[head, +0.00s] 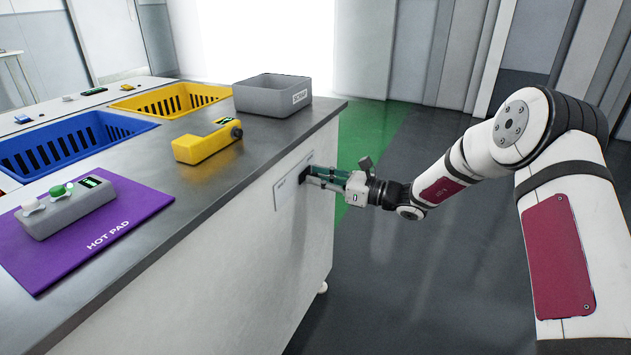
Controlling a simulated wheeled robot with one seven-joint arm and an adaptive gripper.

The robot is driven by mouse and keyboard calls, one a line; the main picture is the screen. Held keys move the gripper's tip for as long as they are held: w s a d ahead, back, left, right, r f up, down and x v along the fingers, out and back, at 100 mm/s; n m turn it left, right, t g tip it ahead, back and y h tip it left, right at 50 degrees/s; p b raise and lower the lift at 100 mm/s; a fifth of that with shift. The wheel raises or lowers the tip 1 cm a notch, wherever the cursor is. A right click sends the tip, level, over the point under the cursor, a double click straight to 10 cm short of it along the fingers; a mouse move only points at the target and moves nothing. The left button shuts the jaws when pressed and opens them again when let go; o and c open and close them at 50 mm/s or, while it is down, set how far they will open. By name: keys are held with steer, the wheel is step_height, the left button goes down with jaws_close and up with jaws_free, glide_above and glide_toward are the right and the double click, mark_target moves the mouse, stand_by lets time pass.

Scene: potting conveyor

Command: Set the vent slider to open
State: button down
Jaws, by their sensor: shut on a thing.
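The vent slider is a pale plate (287,187) on the side wall of the counter, below its edge. Its dark knob (304,175) sits at the plate's right part, mostly hidden by my fingers. My gripper (314,176) reaches in from the right and is shut on the knob. The plate's lettering is too small to read, so I cannot tell which setting the knob is at.
On the counter (217,188) are a grey bin (262,101), a yellow device (206,143), blue (66,143) and yellow baskets (168,99), and a purple hot pad (118,212) under a grey switch box (68,207). Open floor (420,270) lies right of the counter.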

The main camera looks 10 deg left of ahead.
steer(key=shift+w+d+r, duration=0.1)
steer(key=shift+w+d, duration=0.05)
steer(key=shift+w, duration=0.1)
steer(key=c, duration=1.4)
jaws_free()
steer(key=shift+c, duration=0.2)
steer(key=v, duration=1.2)
